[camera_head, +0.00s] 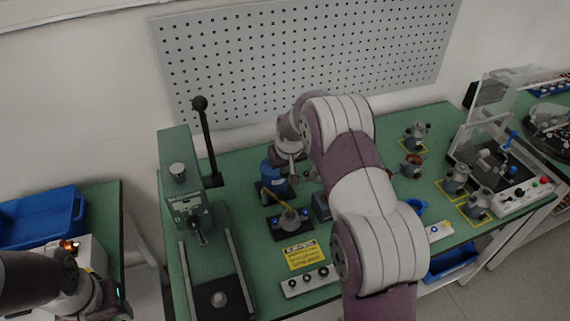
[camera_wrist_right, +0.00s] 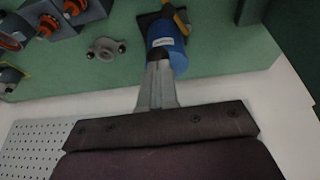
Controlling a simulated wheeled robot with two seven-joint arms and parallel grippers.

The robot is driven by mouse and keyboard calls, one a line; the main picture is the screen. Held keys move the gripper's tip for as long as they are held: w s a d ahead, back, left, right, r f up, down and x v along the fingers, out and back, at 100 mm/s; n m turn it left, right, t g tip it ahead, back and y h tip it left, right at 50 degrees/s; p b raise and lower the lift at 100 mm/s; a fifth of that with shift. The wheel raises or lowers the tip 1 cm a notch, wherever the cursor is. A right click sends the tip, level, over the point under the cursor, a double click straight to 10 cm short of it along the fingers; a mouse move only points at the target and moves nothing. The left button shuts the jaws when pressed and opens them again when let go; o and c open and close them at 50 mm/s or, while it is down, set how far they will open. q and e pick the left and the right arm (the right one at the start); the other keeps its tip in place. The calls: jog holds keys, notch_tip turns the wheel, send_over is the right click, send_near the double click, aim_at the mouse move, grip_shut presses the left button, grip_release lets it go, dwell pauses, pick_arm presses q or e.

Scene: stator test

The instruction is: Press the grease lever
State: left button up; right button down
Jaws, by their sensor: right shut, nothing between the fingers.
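A blue cylinder (camera_head: 272,177), which looks like the grease dispenser, stands on a dark base on the green bench. A yellow lever (camera_head: 279,203) slants down from it toward a round metal part on the base. The wrist view shows the blue cylinder (camera_wrist_right: 166,48) and part of the yellow lever (camera_wrist_right: 178,18) behind the fingers. My right gripper (camera_head: 293,175) is shut and empty, pointing down just right of the cylinder; I cannot tell whether it touches. Its fingers show in the wrist view (camera_wrist_right: 158,72). My left gripper (camera_head: 112,300) is at the lower left, its jaws unclear.
A green press (camera_head: 178,170) with a tall black lever (camera_head: 205,135) stands to the left. A yellow warning sign (camera_head: 300,254) and button box (camera_head: 308,281) are in front. Grey motor housings (camera_head: 456,178) stand to the right. A pegboard (camera_head: 310,55) is behind.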

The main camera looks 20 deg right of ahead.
jog(key=f+b, duration=0.1)
jog(key=f, duration=0.1)
jog(key=s+f+b, duration=0.1)
jog(key=f+b, duration=0.1)
jog(key=s+f+b, duration=0.1)
jog(key=f+b, duration=0.1)
jog(key=shift+s+a, duration=0.1)
jog(key=shift+s, duration=0.1)
jog(key=shift+s, duration=0.1)
